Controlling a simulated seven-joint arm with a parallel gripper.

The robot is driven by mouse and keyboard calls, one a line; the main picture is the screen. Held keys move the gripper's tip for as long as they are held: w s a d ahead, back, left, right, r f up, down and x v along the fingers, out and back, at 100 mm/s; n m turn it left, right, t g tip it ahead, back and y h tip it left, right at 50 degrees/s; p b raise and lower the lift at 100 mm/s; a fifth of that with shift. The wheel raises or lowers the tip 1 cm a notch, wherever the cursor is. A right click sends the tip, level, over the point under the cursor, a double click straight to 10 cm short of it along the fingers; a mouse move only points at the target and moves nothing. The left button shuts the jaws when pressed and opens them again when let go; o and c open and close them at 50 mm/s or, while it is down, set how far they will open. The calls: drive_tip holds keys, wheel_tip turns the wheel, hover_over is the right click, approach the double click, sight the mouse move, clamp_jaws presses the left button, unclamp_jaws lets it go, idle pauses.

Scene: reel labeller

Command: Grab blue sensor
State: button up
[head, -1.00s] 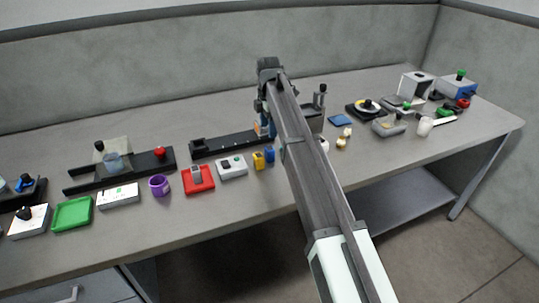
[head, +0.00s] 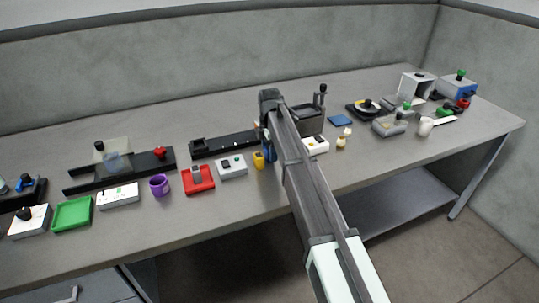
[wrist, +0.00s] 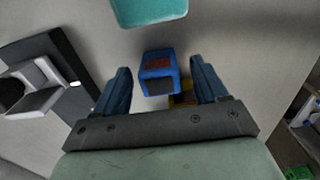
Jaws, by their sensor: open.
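The blue sensor (wrist: 158,78) is a small blue block with a dark, reddish-marked face, in the middle of the wrist view. My gripper (wrist: 161,70) is open, with one dark blue finger on each side of the sensor and a visible gap to both. In the head view my gripper (head: 267,138) is low at the sensor's place near the table's front edge. There the sensor is largely hidden by the gripper and hard to tell from its fingers.
A yellow block (head: 258,160) stands close beside the sensor; part of it shows in the wrist view (wrist: 184,97). A grey box with buttons (head: 232,166) is to the left and a white box (head: 316,145) to the right. A black rail (head: 222,144) lies behind.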

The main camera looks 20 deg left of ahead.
drive_tip(key=shift+c, duration=0.2)
drive_tip(key=c, duration=1)
drive_tip(key=shift+r, duration=0.15)
